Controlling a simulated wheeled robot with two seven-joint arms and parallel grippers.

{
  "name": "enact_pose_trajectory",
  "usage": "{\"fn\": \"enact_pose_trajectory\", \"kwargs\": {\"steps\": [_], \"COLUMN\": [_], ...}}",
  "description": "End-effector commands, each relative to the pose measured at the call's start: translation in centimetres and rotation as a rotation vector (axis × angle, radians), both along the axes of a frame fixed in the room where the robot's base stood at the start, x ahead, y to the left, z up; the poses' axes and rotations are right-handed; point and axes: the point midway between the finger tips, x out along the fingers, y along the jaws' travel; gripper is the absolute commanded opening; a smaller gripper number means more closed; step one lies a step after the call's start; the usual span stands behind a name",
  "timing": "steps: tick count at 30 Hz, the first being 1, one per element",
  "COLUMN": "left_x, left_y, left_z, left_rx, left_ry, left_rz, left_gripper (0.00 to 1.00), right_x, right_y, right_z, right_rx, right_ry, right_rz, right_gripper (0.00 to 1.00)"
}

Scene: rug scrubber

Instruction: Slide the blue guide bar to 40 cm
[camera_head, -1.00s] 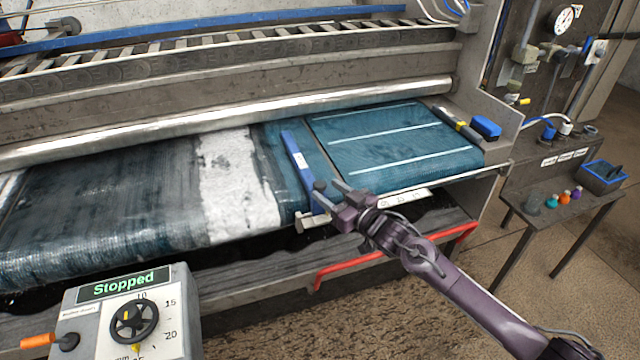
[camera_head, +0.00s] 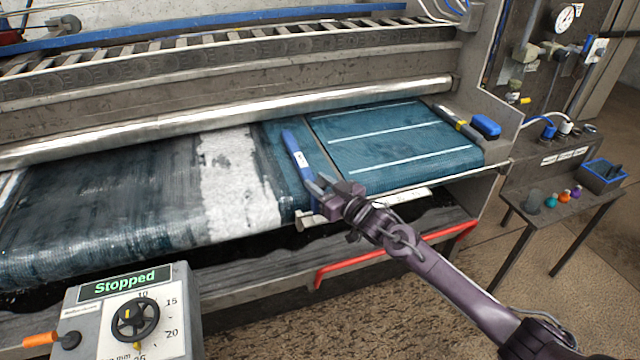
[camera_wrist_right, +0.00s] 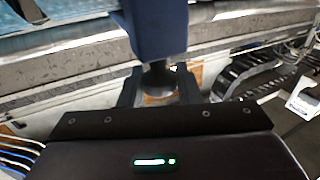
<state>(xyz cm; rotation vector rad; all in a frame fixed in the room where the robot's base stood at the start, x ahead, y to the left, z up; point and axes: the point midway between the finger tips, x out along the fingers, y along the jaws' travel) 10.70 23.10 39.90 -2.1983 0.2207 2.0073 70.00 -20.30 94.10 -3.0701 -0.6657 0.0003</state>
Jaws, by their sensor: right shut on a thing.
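The blue guide bar (camera_head: 297,155) lies across the belt, just left of the teal mat section with white stripes. My right gripper (camera_head: 322,187) is at the bar's near end, at the front edge of the machine. In the right wrist view the blue end of the bar (camera_wrist_right: 157,25) rises above a dark knob (camera_wrist_right: 158,78), and my right gripper's fingers (camera_wrist_right: 158,90) stand on both sides of that knob, shut on it. The scale under the gripper is mostly hidden, and its numbers cannot be read. My left gripper is not in view.
A control box (camera_head: 130,310) reading "Stopped" stands at the front left with a black dial. A red rail (camera_head: 390,256) runs along the machine's lower front. A side table (camera_head: 555,210) holds small bottles.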

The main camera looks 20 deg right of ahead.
Motion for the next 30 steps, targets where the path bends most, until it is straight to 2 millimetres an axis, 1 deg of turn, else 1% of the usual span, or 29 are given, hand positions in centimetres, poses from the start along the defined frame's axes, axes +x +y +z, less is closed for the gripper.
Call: {"fn": "enact_pose_trajectory", "kwargs": {"steps": [7,11,14,21,24,27,30], "left_x": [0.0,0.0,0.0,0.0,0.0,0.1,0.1], "left_y": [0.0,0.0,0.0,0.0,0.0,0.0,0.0], "left_z": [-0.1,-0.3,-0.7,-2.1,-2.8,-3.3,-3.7], "left_rx": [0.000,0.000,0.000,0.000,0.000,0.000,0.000], "left_ry": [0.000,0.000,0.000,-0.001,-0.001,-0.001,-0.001], "left_rz": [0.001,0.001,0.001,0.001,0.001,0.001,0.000], "left_gripper": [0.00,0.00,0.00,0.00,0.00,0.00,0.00], "right_x": [0.0,0.1,0.2,0.4,0.5,0.5,0.5], "right_y": [-0.4,-1.9,-4.0,-10.1,-12.2,-13.9,-15.0], "right_z": [0.0,-0.1,-0.2,-0.3,-0.2,-0.2,-0.2], "right_rx": [-0.001,-0.003,-0.004,-0.004,-0.003,-0.002,-0.001], "right_ry": [0.000,0.001,0.001,-0.001,-0.003,-0.002,-0.002], "right_rz": [-0.001,-0.004,-0.007,-0.010,-0.008,-0.006,-0.003], "right_gripper": [0.00,0.00,0.00,0.00,0.00,0.00,0.00]}}
